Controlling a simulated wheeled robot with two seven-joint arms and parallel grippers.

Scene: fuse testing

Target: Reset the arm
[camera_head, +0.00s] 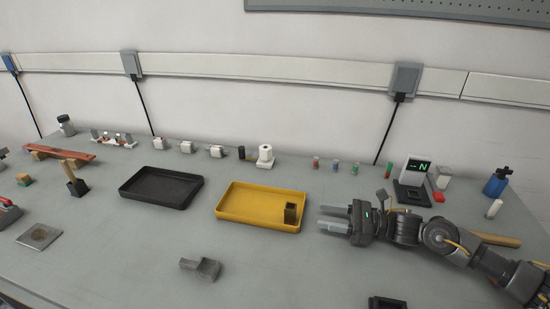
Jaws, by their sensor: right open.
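My right gripper (333,218) reaches in from the right, low over the table. Its two grey fingers point left and are parted, with nothing between them. The fingertips are just right of the yellow tray (250,197). A black tray (143,199), seemingly empty, lies left of the yellow one. A small tester with a lit screen (417,169) stands behind my right arm. My left gripper is not in view.
A grey bracket-like piece (199,267) lies on the front middle of the table. Several small white and coloured parts line the back. A blue bottle (496,182) stands at the right. A red-brown bar (60,150) lies at the left. The table's front middle is mostly clear.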

